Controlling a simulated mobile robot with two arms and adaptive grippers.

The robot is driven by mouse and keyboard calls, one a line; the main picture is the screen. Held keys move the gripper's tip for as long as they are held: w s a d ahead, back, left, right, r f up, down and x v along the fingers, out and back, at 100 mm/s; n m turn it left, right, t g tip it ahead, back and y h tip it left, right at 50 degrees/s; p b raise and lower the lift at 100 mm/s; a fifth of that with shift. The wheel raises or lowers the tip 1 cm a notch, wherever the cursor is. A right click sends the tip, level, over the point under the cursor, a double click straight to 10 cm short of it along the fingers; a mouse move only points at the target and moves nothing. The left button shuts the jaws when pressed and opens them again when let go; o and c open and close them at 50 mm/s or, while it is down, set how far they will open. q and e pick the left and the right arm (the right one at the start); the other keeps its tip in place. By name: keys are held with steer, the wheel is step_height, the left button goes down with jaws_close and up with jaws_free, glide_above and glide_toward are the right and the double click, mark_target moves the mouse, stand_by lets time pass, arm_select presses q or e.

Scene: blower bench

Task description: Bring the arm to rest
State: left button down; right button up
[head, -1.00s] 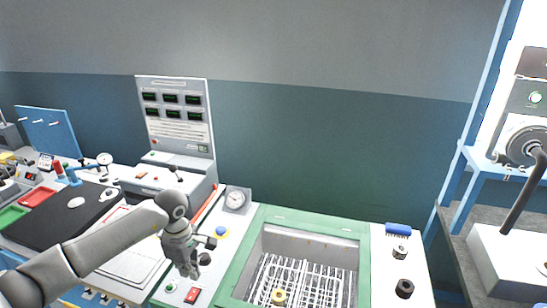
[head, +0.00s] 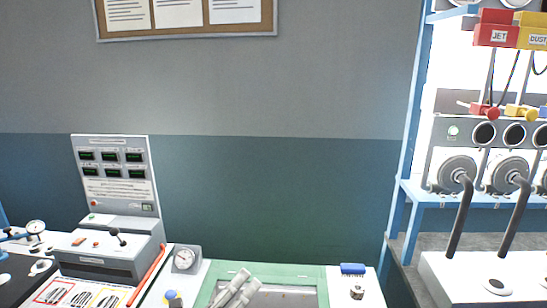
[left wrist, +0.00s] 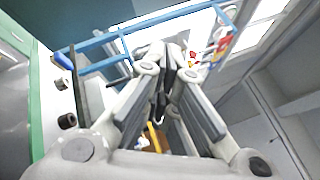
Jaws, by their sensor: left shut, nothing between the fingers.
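My left gripper (left wrist: 168,85) fills the middle of the left wrist view. Its two fingers are close together and hold nothing. In the head view, light grey parts of my left arm (head: 236,288) show at the bottom edge, in front of the green-framed basin (head: 285,271). The rest of that arm is below the picture. My right gripper is in neither view.
A grey control console (head: 118,240) with displays stands at the left. A dial gauge (head: 185,259) and a blue brush (head: 352,268) sit on either side of the basin. At the right, a blue frame (head: 398,165) carries blower units with black hoses (head: 460,215).

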arm_select(q)
steer(key=s+a+f+n+g+y, duration=0.1)
steer(key=s+a+f+n+y, duration=0.1)
steer(key=a+f+n+y, duration=0.65)
steer(key=s+a+f+n+g+y, duration=0.1)
steer(key=s+a+f+n+y, duration=0.3)
steer(key=n, duration=0.8)
steer(key=s+a+f+n+g, duration=0.1)
steer(key=s+f+n+g, duration=0.4)
steer(key=s, duration=0.6)
steer(key=s+a+f+n+g, duration=0.1)
steer(key=s+f+n+g, duration=0.45)
steer(key=s, duration=0.55)
step_height(320, 180, down, 28)
steer(key=m+g, duration=0.2)
steer(key=s+a+f+g+b, duration=0.1)
steer(key=s+a+f, duration=0.2)
steer(key=s+f, duration=1.4)
steer(key=shift+f+m, duration=0.3)
